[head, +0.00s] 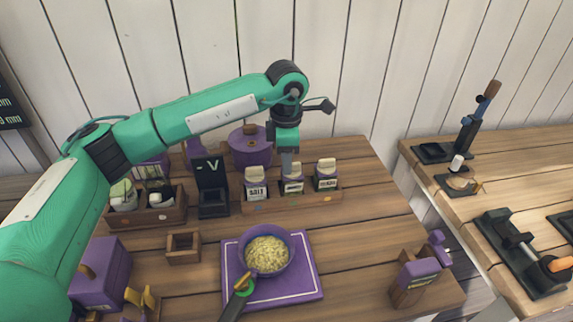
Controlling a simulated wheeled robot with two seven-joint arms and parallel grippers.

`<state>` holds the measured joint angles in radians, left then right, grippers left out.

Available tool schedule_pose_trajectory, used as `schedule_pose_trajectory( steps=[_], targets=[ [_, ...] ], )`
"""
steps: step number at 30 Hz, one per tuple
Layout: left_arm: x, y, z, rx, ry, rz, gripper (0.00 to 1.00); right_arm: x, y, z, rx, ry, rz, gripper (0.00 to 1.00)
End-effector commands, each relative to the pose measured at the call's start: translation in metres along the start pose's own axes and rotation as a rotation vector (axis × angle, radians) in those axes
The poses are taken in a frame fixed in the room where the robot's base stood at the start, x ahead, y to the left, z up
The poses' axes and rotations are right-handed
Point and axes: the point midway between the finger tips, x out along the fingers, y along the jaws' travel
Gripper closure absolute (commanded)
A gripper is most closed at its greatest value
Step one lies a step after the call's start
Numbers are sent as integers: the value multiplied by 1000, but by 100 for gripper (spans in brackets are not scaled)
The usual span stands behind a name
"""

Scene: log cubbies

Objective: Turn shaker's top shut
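The labels on the middle and right ones are too small to read surely. My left gripper (287,168) points down at the middle shaker's top, and its fingers overlap that top in the picture. I cannot tell whether they touch it or how far apart they are. The middle shaker's top is partly hidden. My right gripper is not in view.
A purple pot (250,148) stands behind the rack, and a black stand (212,188) to its left. A purple bowl (266,262) of yellow food sits on a purple board (300,285) in front. A purple-topped block (417,274) stands front right. Table right of the rack is clear.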

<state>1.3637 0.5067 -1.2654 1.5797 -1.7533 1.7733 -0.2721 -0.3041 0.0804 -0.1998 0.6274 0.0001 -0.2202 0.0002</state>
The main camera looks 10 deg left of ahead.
Motion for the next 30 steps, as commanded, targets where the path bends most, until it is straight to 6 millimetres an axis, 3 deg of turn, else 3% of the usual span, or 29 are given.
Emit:
schedule_pose_trajectory(
  steps=[1,21,30],
  targets=[
    [10,0,0,0,-1,1,67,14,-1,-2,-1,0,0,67],
    [-57,0,-1,0,-1,1,67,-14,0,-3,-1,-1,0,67],
    [-61,0,-1,0,0,0,67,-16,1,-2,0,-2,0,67]
  ],
)
